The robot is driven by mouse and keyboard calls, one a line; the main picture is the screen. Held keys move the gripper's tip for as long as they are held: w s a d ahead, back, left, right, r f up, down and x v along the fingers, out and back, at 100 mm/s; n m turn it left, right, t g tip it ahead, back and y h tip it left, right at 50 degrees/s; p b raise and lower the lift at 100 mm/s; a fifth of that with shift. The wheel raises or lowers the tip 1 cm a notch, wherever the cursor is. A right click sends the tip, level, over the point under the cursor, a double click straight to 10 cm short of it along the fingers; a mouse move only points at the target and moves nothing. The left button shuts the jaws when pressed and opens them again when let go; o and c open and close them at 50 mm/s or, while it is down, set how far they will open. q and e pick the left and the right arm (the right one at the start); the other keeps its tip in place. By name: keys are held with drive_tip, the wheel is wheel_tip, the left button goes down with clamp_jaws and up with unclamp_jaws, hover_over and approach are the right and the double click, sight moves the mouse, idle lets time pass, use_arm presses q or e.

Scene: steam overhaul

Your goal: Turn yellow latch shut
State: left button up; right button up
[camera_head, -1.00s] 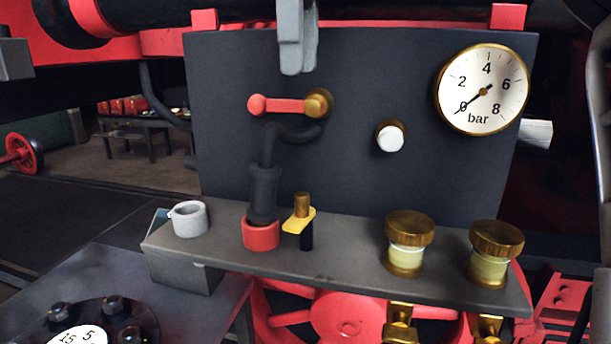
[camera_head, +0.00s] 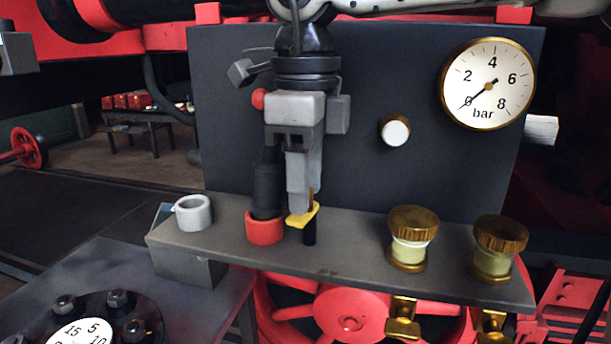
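The yellow latch (camera_head: 303,217) sits on a short black post on the grey shelf, just right of the red collar (camera_head: 264,228). A thin brass pin rises from the latch, mostly hidden now. My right gripper (camera_head: 300,205) points down from above with its fingers at the latch, in front of the pin. The fingers overlap in this view, so I cannot tell whether they are open or closed on the pin. A black hose end (camera_head: 266,188) stands in the red collar, partly behind the gripper. My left gripper is not in view.
A grey ring (camera_head: 194,212) stands at the shelf's left end. Two brass-capped knobs (camera_head: 413,222) stand at its right. The dark panel (camera_head: 440,170) behind carries a white button (camera_head: 395,130) and a pressure gauge (camera_head: 488,84) near zero. The red lever is mostly hidden by my gripper.

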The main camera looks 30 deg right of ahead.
clamp_jaws()
drive_tip(key=shift+m, duration=0.4)
drive_tip(key=m, duration=0.1)
drive_tip(key=m+b, duration=0.1)
drive_tip(key=m, duration=0.2)
drive_tip(key=shift+w+a+m, duration=0.1)
drive_tip(key=shift+w+m, duration=0.2)
drive_tip(key=shift+m, duration=0.1)
drive_tip(key=m, duration=0.5)
drive_tip(key=shift+w+m, duration=0.35)
drive_tip(key=shift+m, duration=0.05)
drive_tip(key=shift+r, duration=0.1)
unclamp_jaws()
